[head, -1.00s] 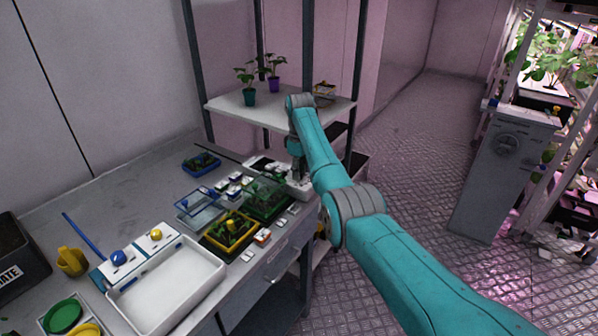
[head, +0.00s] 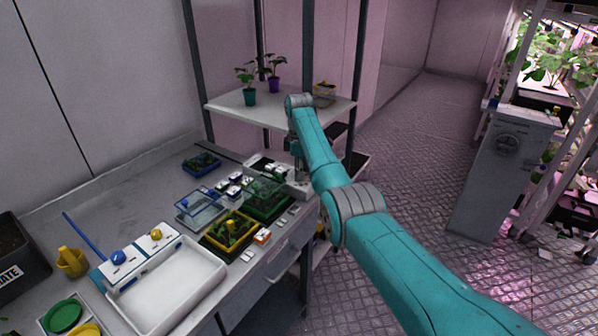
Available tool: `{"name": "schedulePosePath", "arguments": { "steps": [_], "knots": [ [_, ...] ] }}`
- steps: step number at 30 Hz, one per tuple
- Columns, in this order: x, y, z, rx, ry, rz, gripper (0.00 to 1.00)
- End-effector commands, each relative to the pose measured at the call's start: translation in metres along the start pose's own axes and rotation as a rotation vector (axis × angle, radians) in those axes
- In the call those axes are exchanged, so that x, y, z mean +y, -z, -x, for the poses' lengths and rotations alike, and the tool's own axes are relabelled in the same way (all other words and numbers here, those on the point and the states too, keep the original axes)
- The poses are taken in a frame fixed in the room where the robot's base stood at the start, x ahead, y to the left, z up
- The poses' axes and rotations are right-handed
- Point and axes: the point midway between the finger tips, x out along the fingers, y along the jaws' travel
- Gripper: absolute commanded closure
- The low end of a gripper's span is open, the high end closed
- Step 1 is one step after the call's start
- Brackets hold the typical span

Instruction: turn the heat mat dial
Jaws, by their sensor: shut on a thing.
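My gripper (head: 298,172) is at the far right end of the bench, pointing down at a pale control box (head: 297,189). It is small in the view and partly covered by my teal arm. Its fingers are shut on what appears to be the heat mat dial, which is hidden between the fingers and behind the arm. The dial's marks and angle cannot be read. Just left of the gripper are a green seedling tray (head: 268,209) with a clear cover and several small white labelled blocks (head: 234,181).
A yellow seedling tray (head: 230,247), a clear lid (head: 198,205) and a blue tray (head: 201,171) lie on the bench. A white basin (head: 165,288) is at the front. A shelf (head: 235,112) with potted plants stands behind my arm.

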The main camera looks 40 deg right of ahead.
Motion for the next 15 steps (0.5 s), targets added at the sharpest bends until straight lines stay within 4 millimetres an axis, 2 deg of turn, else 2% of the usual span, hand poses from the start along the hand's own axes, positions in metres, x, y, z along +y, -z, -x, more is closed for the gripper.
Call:
{"name": "schedulePosePath", "arguments": {
  "steps": [7,8,10,11,15],
  "knots": [
    [0.0,-0.0002,-0.0003,0.0,0.0,0.0,1.0],
    [0.0,-0.0002,-0.0003,0.0,0.0,0.0,0.7],
    [0.0,-0.0003,-0.0003,0.0,0.0,-0.001,0.53],
    [0.0,-0.0003,-0.0003,0.0,0.0,-0.001,0.47],
    [0.0,-0.0002,-0.0002,0.0,0.0,-0.001,0.47]
  ]
}}
